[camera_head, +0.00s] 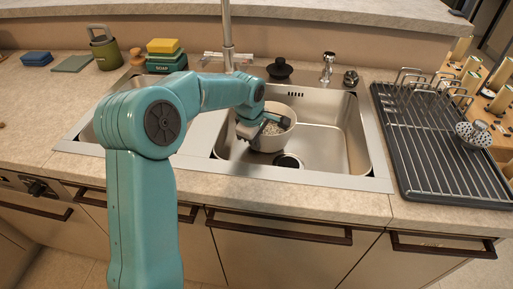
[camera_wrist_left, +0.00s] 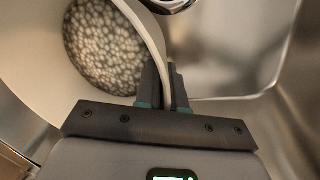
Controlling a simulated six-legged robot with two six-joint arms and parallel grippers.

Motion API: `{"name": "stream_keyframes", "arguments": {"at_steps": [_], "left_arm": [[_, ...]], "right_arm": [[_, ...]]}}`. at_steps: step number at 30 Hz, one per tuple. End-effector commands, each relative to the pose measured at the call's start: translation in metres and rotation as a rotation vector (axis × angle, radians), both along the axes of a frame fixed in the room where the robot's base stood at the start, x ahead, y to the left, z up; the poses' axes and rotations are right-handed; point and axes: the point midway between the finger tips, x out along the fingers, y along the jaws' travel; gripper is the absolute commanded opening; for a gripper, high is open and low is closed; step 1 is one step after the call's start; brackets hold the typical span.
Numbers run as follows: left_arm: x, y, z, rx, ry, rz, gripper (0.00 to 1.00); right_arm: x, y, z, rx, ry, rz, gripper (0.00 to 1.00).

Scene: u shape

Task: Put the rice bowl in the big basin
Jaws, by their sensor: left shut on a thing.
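The rice bowl (camera_head: 274,144) is white and holds pale grains. It is inside the big steel basin (camera_head: 335,145) on the right of the sink, near that basin's left side and behind the drain. I cannot tell whether its base touches the basin floor. My left gripper (camera_head: 262,126) is shut on the bowl's rim. In the left wrist view, the gripper's fingers (camera_wrist_left: 166,85) pinch the bowl's wall (camera_wrist_left: 150,32), one inside and one outside, and the bowl looks tilted. My arm hides part of the sink. My right gripper is not in view.
A faucet (camera_head: 228,40) rises behind the sink. Soap boxes (camera_head: 165,55), a green canister (camera_head: 105,52) and sponges (camera_head: 37,58) sit at the back left. The basin's right side is empty.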

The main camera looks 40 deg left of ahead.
Motion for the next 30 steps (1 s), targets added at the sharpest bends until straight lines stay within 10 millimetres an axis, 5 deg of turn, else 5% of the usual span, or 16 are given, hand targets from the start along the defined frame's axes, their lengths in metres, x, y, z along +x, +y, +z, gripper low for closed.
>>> {"name": "stream_keyframes", "arguments": {"at_steps": [4, 16, 18, 19, 30], "left_arm": [[0.0, 0.0, -0.021, 0.0, -0.001, 0.0, 0.0], [0.0, 0.0, -0.027, 0.0, -0.002, 0.0, 0.0], [0.0, 0.0, -0.025, 0.0, 0.0, 0.0, 0.31], [0.0, 0.0, -0.025, 0.0, 0.0, 0.0, 0.34], [0.0, 0.0, -0.017, 0.0, -0.003, 0.0, 0.34]], "right_arm": [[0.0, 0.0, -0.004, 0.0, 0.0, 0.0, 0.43], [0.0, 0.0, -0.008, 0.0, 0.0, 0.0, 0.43], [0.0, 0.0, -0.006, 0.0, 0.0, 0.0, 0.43], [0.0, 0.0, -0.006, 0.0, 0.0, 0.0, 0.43], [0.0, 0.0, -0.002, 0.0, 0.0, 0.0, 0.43]]}}
